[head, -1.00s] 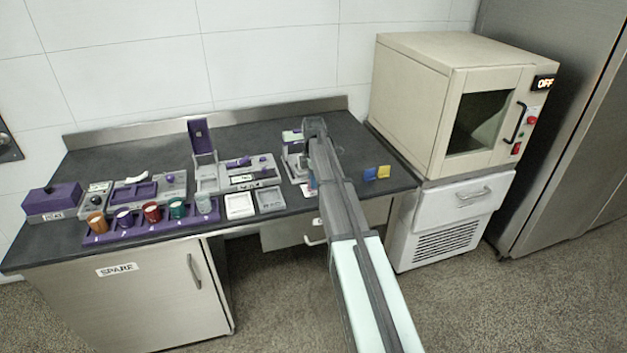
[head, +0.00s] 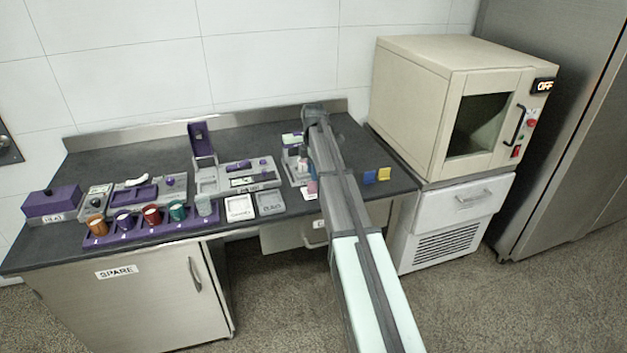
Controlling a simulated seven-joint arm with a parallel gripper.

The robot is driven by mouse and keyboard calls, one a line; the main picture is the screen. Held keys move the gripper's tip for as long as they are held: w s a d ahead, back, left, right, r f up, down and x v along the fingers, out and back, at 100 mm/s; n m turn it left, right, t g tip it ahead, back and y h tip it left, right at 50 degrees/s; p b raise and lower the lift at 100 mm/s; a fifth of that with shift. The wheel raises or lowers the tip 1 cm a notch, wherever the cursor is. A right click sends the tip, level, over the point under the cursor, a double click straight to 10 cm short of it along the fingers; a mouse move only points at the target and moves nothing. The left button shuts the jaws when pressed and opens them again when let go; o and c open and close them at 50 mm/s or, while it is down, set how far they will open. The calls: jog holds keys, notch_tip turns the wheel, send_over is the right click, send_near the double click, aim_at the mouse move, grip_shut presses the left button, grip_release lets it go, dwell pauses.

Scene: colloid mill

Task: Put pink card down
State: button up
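A small pink patch, which looks like the pink card (head: 312,187), shows at the front of the counter just left of my arm. My gripper (head: 303,168) is small in the head view and partly hidden by my arm and the device beside it. It is just above the pink card. I cannot tell whether its fingers are open or touch the card. A blue card (head: 369,176) and a yellow card (head: 384,174) stand to the right of my arm.
A purple rack (head: 130,237) holds several coloured cups. A beige oven (head: 420,95) stands at right.

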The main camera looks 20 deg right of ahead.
notch_tip(320, 180, up, 7)
dwell(0.3)
jog(key=shift+f, duration=0.1)
